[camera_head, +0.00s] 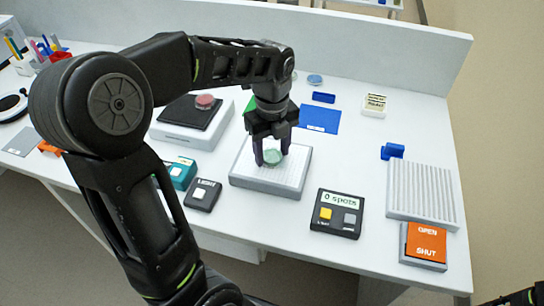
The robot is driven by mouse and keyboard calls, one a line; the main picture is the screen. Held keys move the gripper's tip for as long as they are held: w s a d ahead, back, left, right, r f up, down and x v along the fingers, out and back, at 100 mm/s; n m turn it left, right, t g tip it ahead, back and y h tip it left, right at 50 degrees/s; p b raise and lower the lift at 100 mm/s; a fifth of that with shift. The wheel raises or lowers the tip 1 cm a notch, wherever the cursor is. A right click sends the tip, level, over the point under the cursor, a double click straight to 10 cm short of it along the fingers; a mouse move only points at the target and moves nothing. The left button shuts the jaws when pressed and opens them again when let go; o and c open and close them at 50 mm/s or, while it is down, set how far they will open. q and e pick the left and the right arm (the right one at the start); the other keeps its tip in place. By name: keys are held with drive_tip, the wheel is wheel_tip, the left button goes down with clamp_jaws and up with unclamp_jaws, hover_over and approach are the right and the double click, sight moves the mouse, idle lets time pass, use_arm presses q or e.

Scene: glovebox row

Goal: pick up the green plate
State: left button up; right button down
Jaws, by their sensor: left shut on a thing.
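The green plate (273,157) is a small round pale-green piece over the white gridded platform (243,178) in the middle of the table. My left gripper (271,153) points down at it, with one dark finger on each side, and is shut on it. I cannot tell whether the plate still touches the platform. My right gripper is not in view; only a bit of my right arm shows at the bottom right corner.
A "0 spots" panel (336,214) stands right of the platform. A teal box (181,172) and a black box (203,195) stand left. A red disc (205,101) sits on a black pad behind. A ribbed white block (422,190) and an orange OPEN/SHUT panel (426,243) are at right.

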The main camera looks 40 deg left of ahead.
use_arm(q)
drive_tip(key=c, duration=0.3)
drive_tip(key=shift+c, duration=0.2)
drive_tip(key=shift+r, duration=0.15)
wheel_tip(320, 180, up, 10)
idle(0.6)
